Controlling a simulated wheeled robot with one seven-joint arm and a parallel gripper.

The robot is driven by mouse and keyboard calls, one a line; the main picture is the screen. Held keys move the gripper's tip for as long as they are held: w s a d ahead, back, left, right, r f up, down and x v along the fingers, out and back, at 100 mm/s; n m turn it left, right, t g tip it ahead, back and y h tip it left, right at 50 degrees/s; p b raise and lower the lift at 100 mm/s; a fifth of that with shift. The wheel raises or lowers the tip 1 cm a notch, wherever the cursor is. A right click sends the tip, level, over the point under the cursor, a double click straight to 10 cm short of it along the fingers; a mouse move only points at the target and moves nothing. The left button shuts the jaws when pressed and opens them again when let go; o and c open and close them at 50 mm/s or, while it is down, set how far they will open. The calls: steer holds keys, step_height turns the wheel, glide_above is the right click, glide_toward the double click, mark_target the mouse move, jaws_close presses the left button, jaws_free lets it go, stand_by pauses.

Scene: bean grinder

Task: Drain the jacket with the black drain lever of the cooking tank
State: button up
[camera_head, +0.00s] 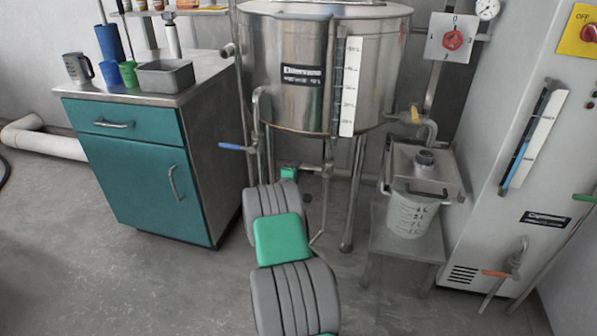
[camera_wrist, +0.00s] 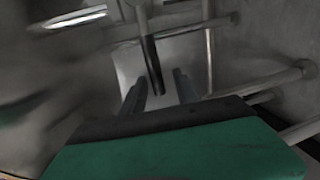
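The cooking tank (camera_head: 275,40) is a large steel vessel on legs in the middle of the head view. In the wrist view, a dark lever (camera_wrist: 153,66), which looks like the black drain lever, hangs down from a pipe. My gripper (camera_wrist: 160,85) points at it with two fingers apart, one on each side of its lower end in the picture. I cannot tell whether the lever's tip is between the fingers or beyond them, and no contact is visible. In the head view my arm reaches under the tank; it hides the lever and my fingertips.
A blue-handled lever (camera_head: 236,147) sticks out left of the tank. A green cabinet (camera_head: 140,170) stands at the left. A measuring bucket (camera_head: 411,212) sits on a low stand at the right, near a tall cabinet (camera_head: 490,180). Tank legs (camera_head: 353,195) and pipes crowd my arm.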

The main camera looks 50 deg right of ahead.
steer(key=p+v, duration=0.3)
steer(key=v, duration=0.5)
steer(key=shift+w, duration=0.1)
steer(key=shift+r, duration=0.1)
